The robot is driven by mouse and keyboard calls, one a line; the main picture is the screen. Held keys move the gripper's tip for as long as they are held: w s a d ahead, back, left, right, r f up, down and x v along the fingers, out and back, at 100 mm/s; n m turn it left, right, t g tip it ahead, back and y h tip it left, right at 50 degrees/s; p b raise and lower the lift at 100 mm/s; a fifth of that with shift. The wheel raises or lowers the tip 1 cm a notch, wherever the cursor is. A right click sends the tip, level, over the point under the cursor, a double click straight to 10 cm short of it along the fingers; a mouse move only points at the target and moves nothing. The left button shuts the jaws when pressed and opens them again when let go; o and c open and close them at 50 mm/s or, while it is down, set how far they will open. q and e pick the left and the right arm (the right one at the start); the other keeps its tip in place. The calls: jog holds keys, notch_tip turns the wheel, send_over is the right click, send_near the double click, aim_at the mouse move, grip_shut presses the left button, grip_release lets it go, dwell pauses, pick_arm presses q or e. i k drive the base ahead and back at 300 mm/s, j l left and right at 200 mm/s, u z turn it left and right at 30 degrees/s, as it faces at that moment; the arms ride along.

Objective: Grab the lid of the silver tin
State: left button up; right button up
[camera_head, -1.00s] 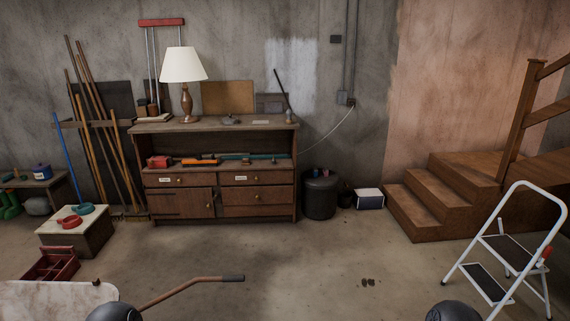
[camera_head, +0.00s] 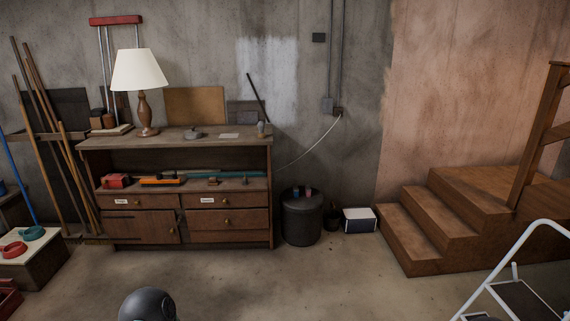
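I cannot clearly make out a silver tin or its lid in this view. A small, low grey object (camera_head: 193,133) lies on top of the wooden cabinet (camera_head: 182,228), to the right of the lamp; it is too small to tell whether it is the tin. A small greyish upright item (camera_head: 261,130) stands at the right end of the cabinet top. Neither of my grippers is in view. Only a dark rounded part of my own body shows at the bottom edge.
A lamp (camera_head: 140,72) stands on the cabinet's left end. A dark round bin (camera_head: 302,220) and a white-topped box (camera_head: 359,219) sit right of it. Wooden steps (camera_head: 445,220) and a white stepladder (camera_head: 530,265) are at the right. The floor before the cabinet is clear.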

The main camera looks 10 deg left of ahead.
aim_at(194, 131)
jog(key=i+u, duration=0.2)
jog(key=i, duration=0.8)
jog(key=i+u, duration=0.25)
jog(key=i, duration=0.7)
jog(key=i+j+u, duration=0.15)
jog(key=i+u, duration=0.75)
jog(key=i, duration=0.25)
jog(key=i+l+u, duration=0.3)
jog(key=i+u, duration=0.2)
jog(key=i+j+z, duration=0.1)
jog(key=i, duration=0.3)
jog(key=i+j, duration=0.15)
jog(key=i, duration=0.25)
jog(key=i+j+z, duration=0.15)
jog(key=i, duration=0.2)
